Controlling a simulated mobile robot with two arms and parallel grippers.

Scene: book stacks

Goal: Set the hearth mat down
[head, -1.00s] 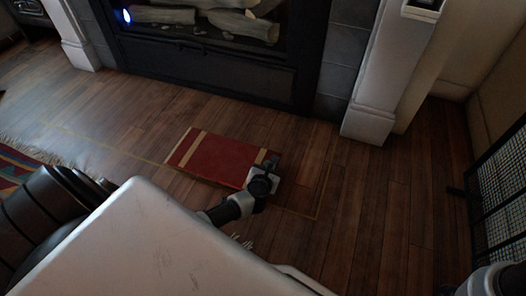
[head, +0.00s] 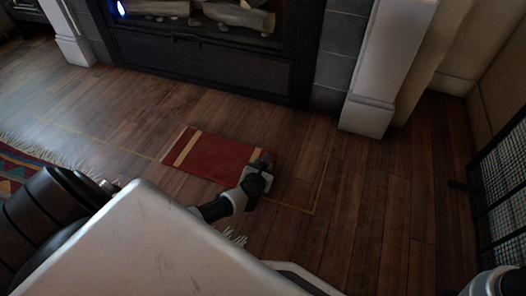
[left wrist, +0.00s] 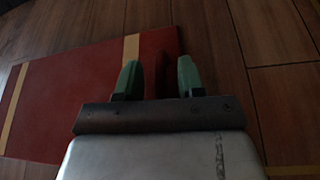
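The hearth mat (head: 222,158) is red with pale tan stripes and looks flat on the wood floor in front of the fireplace. A thin yellow outline (head: 312,212) on the floor runs past its near side and right end. My left gripper (head: 263,165) is at the mat's right end and hides part of it. In the left wrist view, the mat (left wrist: 75,90) reaches under the gripper. The two green fingertips (left wrist: 159,78) stand apart, with a dark red strip of the mat's edge between them and gaps beside it. My right gripper is out of view.
The dark fireplace (head: 205,65) with logs is behind the mat, with a white pillar (head: 372,85) to its right. A patterned fringed rug (head: 22,168) lies at left and a black mesh screen (head: 500,175) stands at right. Floor right of the mat is clear.

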